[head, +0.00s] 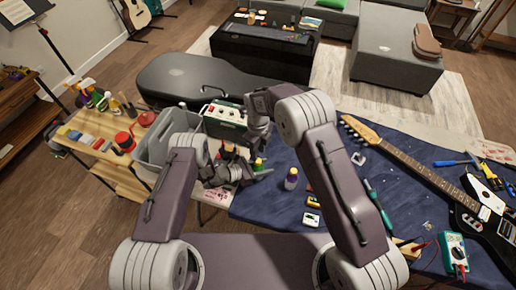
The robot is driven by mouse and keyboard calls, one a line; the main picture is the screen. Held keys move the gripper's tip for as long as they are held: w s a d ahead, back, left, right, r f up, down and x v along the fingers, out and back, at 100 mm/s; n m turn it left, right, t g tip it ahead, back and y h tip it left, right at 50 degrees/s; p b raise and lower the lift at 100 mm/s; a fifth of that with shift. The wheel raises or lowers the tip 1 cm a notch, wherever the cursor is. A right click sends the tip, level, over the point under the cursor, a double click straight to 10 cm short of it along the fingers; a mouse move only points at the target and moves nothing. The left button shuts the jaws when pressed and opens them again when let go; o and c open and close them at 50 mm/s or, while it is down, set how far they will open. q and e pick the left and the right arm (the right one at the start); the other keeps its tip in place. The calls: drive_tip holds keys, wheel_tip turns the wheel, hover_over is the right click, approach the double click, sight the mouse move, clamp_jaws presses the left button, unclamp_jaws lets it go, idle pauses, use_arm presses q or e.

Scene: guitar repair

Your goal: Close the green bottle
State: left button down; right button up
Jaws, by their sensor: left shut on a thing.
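A small bottle with a green body and a yellowish top (258,163) is at the left edge of the blue mat, between the fingers of my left gripper (258,172). The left gripper reaches in from the left, low over the table, and is shut on this bottle. My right gripper (257,142) hangs just above the bottle, pointing down. Its fingertips are small and partly hidden by its arm, so I cannot tell if it holds a cap. A purple bottle with a pale top (291,178) stands upright on the mat to the right.
A grey bin (152,150) and a green amplifier box (224,115) stand behind my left arm. A black guitar (470,205), a multimeter (454,250) and tools lie on the blue mat (400,200) at right.

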drive_tip(key=n, duration=0.6)
drive_tip(key=shift+s+d+n, duration=0.1)
drive_tip(key=shift+s+n, duration=0.05)
drive_tip(key=shift+n, duration=0.15)
drive_tip(key=n, duration=0.3)
drive_tip(key=shift+n, duration=0.3)
drive_tip(key=n, duration=0.6)
drive_tip(key=shift+s+r, duration=0.1)
drive_tip(key=shift+r, duration=0.05)
drive_tip(key=n, duration=0.3)
drive_tip(key=shift+r+n, duration=0.1)
drive_tip(key=shift+n, duration=0.3)
drive_tip(key=n, duration=0.6)
drive_tip(key=shift+s+r, duration=0.1)
drive_tip(key=shift+r, duration=0.1)
drive_tip(key=n, duration=0.5)
drive_tip(key=shift+d+r+n, duration=0.1)
drive_tip(key=shift+r+n, duration=0.25)
drive_tip(key=shift+n, duration=0.05)
drive_tip(key=n, duration=0.3)
drive_tip(key=shift+r, duration=0.35)
drive_tip(key=shift+w+r, duration=0.2)
drive_tip(key=shift+r, duration=0.3)
